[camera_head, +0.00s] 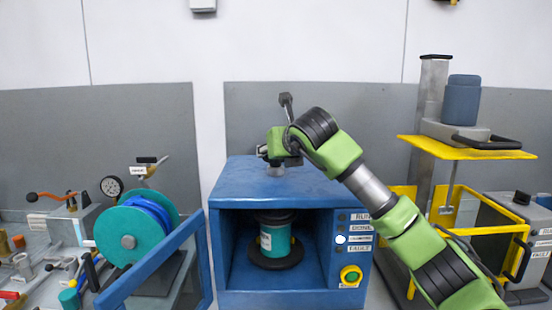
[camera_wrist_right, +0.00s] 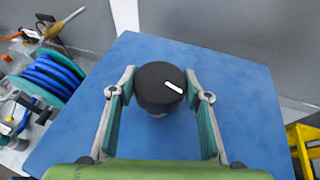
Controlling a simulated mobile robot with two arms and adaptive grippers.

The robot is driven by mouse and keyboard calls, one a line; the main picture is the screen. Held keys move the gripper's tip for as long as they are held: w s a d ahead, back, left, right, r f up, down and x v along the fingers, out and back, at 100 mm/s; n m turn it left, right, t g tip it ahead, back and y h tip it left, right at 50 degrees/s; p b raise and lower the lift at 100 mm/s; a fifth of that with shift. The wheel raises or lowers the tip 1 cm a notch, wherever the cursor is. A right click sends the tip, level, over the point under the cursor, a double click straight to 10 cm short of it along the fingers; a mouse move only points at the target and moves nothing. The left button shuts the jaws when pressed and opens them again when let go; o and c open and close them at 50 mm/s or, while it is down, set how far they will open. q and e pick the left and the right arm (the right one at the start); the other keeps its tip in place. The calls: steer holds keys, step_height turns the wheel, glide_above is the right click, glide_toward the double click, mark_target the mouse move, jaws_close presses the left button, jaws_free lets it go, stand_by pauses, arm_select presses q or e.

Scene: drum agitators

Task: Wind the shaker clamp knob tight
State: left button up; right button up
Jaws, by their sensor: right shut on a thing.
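The shaker (camera_head: 235,185) is a blue cabinet in the middle of the head view. A teal can (camera_head: 275,238) with a dark lid stands upright inside on a black round base. The clamp knob (camera_wrist_right: 158,84), black and round with a white mark, sits above the blue top in the right wrist view. My right gripper (camera_wrist_right: 159,82) is shut on the knob from above, one finger on each side. In the head view the right gripper (camera_head: 276,160) hides most of the knob. My left gripper is out of view.
The shaker's open blue door (camera_head: 150,258) swings out to the left. Its panel has a lit white lamp (camera_head: 340,239) and a green button (camera_head: 351,275). A teal reel (camera_head: 130,240) stands left; a yellow-framed machine (camera_head: 470,148) stands right.

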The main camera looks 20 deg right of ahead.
stand_by(0.4)
steer(key=o, duration=1.1)
steer(key=v, duration=1.2)
steer(key=shift+a, duration=0.1)
